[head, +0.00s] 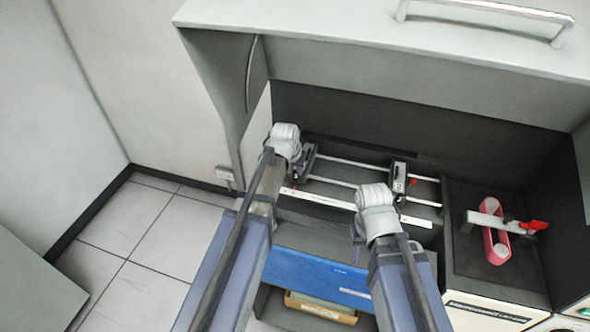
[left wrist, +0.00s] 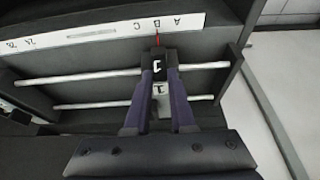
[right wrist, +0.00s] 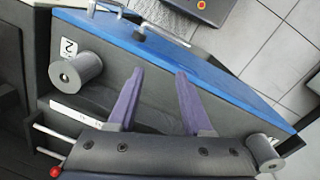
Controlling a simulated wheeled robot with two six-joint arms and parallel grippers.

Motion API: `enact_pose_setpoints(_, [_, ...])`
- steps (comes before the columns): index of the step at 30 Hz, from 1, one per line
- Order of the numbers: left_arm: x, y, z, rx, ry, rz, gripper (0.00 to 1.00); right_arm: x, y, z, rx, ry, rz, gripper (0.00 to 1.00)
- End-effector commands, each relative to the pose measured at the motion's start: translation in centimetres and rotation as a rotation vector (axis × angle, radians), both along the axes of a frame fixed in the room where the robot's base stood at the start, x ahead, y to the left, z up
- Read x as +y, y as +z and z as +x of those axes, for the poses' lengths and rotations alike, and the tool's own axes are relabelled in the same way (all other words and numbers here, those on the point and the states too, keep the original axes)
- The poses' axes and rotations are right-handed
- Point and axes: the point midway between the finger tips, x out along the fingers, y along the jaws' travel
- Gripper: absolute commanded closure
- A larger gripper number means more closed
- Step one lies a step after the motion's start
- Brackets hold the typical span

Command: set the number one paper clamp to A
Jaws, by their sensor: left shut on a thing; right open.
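The number one paper clamp (left wrist: 158,66) is a dark block labelled 1 on two metal rails in the left wrist view. My left gripper (left wrist: 159,62) is shut on it. Its red pointer (left wrist: 157,39) stands at the letter B on the white scale (left wrist: 110,32); A (left wrist: 178,22) is just to the right and C to the left. The clamp also shows in the head view (head: 308,158), partly hidden by my left gripper (head: 297,168). My right gripper (right wrist: 160,74) is open and empty, above a dark panel edge and a blue panel.
A second clamp (head: 399,178) with a red knob sits further right on the rails (head: 345,183). A blue panel (head: 310,278) runs along the front. A grey roller (right wrist: 76,72) is near my right gripper. A red-levered device (head: 495,230) stands at right. A dark side wall bounds the rails.

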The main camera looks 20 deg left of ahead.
Motion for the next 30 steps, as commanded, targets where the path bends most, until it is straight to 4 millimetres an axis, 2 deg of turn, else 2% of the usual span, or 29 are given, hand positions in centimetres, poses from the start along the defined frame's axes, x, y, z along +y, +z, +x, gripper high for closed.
enact_pose_setpoints(10, [0.2,0.0,0.0,0.000,0.001,0.000,1.00,0.0,0.0,0.0,0.000,0.000,0.000,0.50])
enact_pose_setpoints(18, [3.4,0.0,0.1,0.001,0.004,0.001,1.00,0.0,0.0,0.0,0.000,0.000,0.000,0.50])
enact_pose_setpoints(26, [3.6,0.0,0.1,0.000,0.002,0.004,1.00,0.0,0.0,0.0,0.000,0.000,0.000,0.50])
enact_pose_setpoints(27, [3.6,0.0,0.1,0.000,0.002,0.004,0.73,0.0,0.0,0.0,0.000,0.000,0.000,0.50])
enact_pose_setpoints(30, [3.6,0.0,0.1,0.000,0.002,0.004,0.62,0.0,0.0,0.0,0.000,0.000,0.000,0.50])
